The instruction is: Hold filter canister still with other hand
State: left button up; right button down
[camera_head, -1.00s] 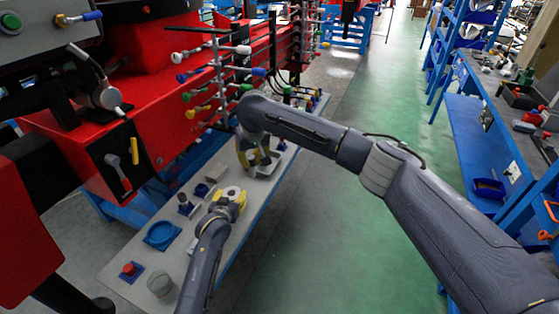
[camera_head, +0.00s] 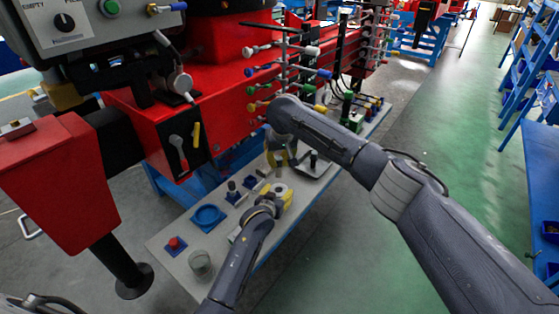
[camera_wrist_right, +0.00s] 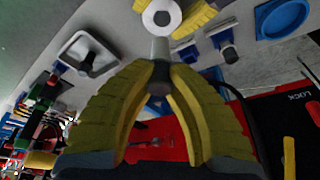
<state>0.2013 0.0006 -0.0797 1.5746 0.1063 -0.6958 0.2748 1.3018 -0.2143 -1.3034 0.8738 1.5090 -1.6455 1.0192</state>
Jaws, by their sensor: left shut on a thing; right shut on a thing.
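The filter canister (camera_head: 279,188), a pale round piece with a dark central hole, stands over the grey bench top in the head view. It also shows at the top of the right wrist view (camera_wrist_right: 162,17). My left gripper (camera_head: 273,199) is shut on it, with yellow fingers at its sides. My right gripper (camera_head: 282,160) is just beyond it in the head view, partly hidden by my right arm. In the right wrist view my right gripper (camera_wrist_right: 156,78) is shut on a grey tapered piece (camera_wrist_right: 158,52) that reaches towards the canister. I cannot tell whether the two touch.
A blue round dish (camera_head: 208,217), a red button on a blue base (camera_head: 174,244) and a clear cup (camera_head: 200,263) stand on the bench. The red machine with coloured levers (camera_head: 290,75) rises behind.

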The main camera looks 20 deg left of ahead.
aim_at(279, 173)
jog(key=shift+f, duration=2.85)
jog(key=shift+n+g+y, duration=0.3)
jog(key=shift+n, duration=1.2)
jog(key=shift+n+g+y, duration=0.3)
jog(key=shift+n, duration=1.2)
jog(key=shift+m, duration=0.6)
